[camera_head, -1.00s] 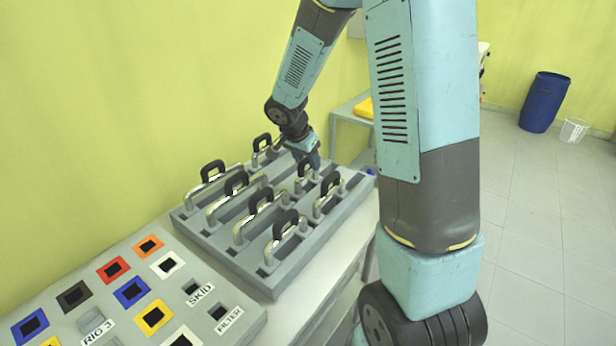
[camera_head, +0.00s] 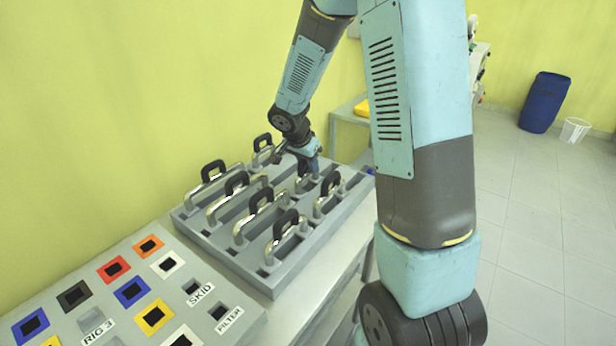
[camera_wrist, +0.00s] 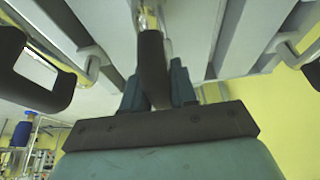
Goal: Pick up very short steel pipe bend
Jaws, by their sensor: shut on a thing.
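Several steel pipe bends with black handles sit in a grey slotted rack (camera_head: 262,280). My gripper (camera_head: 306,170) is down at the back part of the rack, over a short steel pipe bend (camera_head: 300,185). In the wrist view my gripper (camera_wrist: 157,92) is shut on the black handle (camera_wrist: 152,55) of this short pipe bend, with a finger on each side. The handle hides most of the steel behind it. The bend appears still seated in the rack, though its ends are mostly hidden.
Neighbouring pipe bends stand close, one at right (camera_head: 325,195) and one behind at left (camera_head: 262,152). A panel with coloured square sockets (camera_head: 130,290) lies at front left. A yellow wall is behind the bench. A blue barrel (camera_head: 544,102) stands far off on open floor.

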